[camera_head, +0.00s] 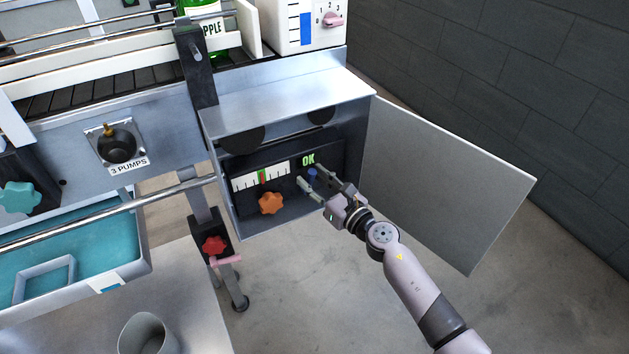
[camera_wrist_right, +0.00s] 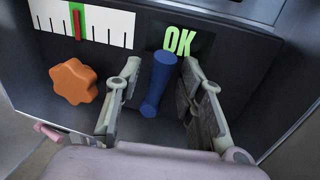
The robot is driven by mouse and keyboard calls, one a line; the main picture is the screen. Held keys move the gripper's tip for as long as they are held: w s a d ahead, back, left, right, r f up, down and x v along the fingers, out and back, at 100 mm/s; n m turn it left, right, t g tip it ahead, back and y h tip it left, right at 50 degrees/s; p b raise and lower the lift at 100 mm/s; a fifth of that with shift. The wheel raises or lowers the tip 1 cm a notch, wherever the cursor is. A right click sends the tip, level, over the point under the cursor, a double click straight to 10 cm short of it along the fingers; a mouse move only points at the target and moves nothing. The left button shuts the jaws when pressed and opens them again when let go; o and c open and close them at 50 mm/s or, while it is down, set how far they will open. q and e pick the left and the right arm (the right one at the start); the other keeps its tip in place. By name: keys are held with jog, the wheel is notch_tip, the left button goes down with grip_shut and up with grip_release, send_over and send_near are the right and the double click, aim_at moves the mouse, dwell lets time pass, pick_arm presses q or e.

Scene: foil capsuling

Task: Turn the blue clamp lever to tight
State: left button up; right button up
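The blue clamp lever (camera_wrist_right: 157,88) sits on the dark panel inside the open cabinet, just below the green OK display (camera_wrist_right: 179,41). In the right wrist view it runs nearly upright, leaning slightly, with its lower end toward me. In the head view only a small part of the lever (camera_head: 313,172) shows. My right gripper (camera_head: 313,180) is in front of the panel. Its fingers (camera_wrist_right: 160,100) are open, one on each side of the lever, with visible gaps. My left gripper does not show in either view.
An orange star knob (camera_head: 271,203) sits left of the lever, below a white scale (camera_head: 248,179) with a red pointer in a green band. The cabinet door (camera_head: 445,180) stands open to the right. A red knob (camera_head: 214,245) is below left. A grey cup (camera_head: 147,335) stands front left.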

grip_shut()
dwell(0.4)
dwell(0.4)
